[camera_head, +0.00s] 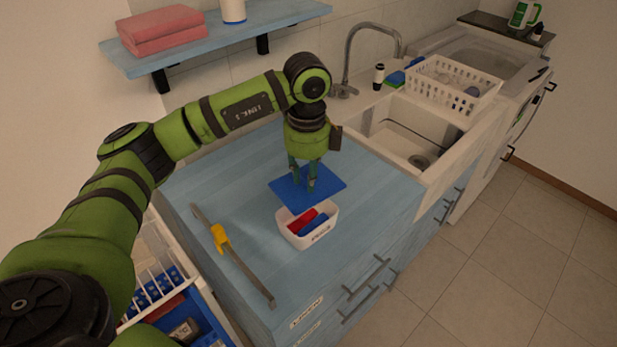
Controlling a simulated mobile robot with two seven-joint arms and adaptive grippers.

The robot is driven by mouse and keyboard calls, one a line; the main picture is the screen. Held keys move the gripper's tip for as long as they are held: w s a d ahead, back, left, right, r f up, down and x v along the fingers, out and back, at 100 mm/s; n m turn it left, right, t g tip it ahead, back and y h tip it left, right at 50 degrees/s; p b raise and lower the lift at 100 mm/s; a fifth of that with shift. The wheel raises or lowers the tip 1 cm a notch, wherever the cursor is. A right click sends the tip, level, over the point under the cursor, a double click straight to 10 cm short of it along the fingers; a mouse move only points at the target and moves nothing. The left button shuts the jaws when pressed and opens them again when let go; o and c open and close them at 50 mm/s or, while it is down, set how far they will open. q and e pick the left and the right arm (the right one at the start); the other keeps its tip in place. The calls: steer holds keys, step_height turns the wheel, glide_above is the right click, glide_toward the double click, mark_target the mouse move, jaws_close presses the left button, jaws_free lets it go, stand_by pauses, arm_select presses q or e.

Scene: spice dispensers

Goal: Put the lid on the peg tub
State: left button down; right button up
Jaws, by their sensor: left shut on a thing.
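The peg tub (295,236) is a small white open container near the front of the blue counter, with a red and a blue piece inside. A flat blue square (325,186), apparently the lid, is just behind the tub, apart from its opening in the picture. My left gripper (303,188) points down over the middle of the blue square and is shut on it. The fingers hide the part they grip. I cannot tell whether the square is raised or touches the counter. My right gripper is not in view.
A sink (415,130) with a faucet (362,45) is at the right. A shelf (205,45) holds folded pink towels (160,28).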

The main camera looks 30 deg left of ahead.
arm_select(q)
steer(key=shift+w+a+n, duration=0.1)
steer(key=shift+n, duration=0.4)
steer(key=shift+f, duration=0.1)
steer(key=shift+f+b, duration=2.65)
steer(key=shift+f, duration=1.05)
steer(key=shift+f+b, duration=0.4)
steer(key=shift+f, duration=0.05)
steer(key=c, duration=0.9)
jaws_free()
